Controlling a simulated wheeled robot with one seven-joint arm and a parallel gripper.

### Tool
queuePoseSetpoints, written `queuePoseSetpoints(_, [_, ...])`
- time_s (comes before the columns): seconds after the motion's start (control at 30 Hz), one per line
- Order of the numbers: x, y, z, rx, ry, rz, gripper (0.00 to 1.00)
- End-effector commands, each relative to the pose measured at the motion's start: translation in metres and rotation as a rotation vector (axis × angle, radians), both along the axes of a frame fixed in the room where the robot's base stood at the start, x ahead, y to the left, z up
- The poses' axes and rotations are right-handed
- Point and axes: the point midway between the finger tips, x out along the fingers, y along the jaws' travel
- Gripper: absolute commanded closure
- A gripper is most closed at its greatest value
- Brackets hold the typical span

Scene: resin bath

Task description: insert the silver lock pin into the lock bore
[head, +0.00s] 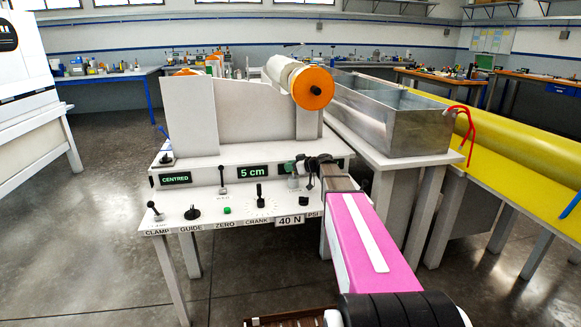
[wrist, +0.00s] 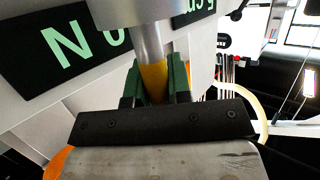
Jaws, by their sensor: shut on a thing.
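My gripper (wrist: 153,82) is shut on the silver lock pin (wrist: 147,42). In the wrist view its two green fingers close around a yellow section below the silver shaft. The shaft's upper end meets a white round part (wrist: 140,10) at the top edge. I cannot tell whether it enters that part or only lies in front of it. In the head view my gripper (head: 306,172) is at the right end of the white machine's front panel, right of the 5 cm display (head: 254,171). I cannot make out the lock bore; the gripper area is small and partly hidden there.
The white machine (head: 190,110) carries an orange-ended roll (head: 312,88) above my gripper. Knobs and levers, including the crank knob (head: 259,193), line the front ledge. A metal tank (head: 390,115) stands to the right, beside a yellow-covered table (head: 510,165). The floor at left is clear.

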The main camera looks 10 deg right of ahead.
Motion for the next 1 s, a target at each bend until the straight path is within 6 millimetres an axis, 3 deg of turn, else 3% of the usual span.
queuePoseSetpoints(0.27, [-0.001, 0.000, -0.004, 0.003, 0.003, 0.000, 1.00])
queuePoseSetpoints(0.3, [-0.001, 0.000, -0.004, 0.003, 0.003, 0.000, 0.68])
queuePoseSetpoints(0.37, [-0.001, 0.000, -0.004, 0.003, 0.004, -0.001, 0.52])
queuePoseSetpoints(0.73, [-0.006, -0.004, -0.004, 0.003, 0.005, -0.001, 0.52])
queuePoseSetpoints(1.0, [-0.033, -0.039, 0.010, -0.001, 0.004, -0.006, 0.52])
